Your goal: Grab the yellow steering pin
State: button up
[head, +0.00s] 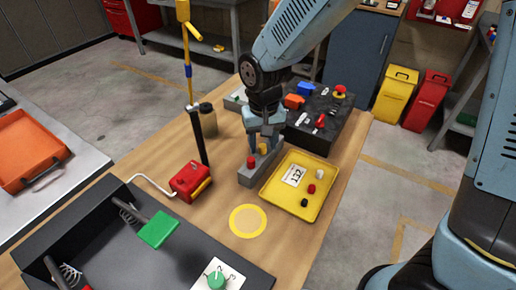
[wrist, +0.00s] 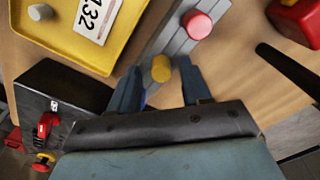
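The yellow steering pin (wrist: 161,68) stands in a grey grooved block (wrist: 176,44), beside a red pin (wrist: 197,24). In the wrist view my gripper (wrist: 158,78) is open, with one blue finger on each side of the yellow pin and a visible gap to each. Whether the fingertips are level with the pin or above it, I cannot tell. In the head view my gripper (head: 263,140) points down over the far part of the block (head: 258,176). The yellow pin (head: 264,149) is partly hidden there, and the red pin (head: 251,162) is nearer.
A yellow tray (head: 318,207) with a 132 card and several small pins lies right of the block. A red box (head: 190,181) and a dark upright post (head: 197,135) stand on the left. A black case (head: 330,133) lies behind.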

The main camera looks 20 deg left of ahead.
grip_shut()
dwell(0.3)
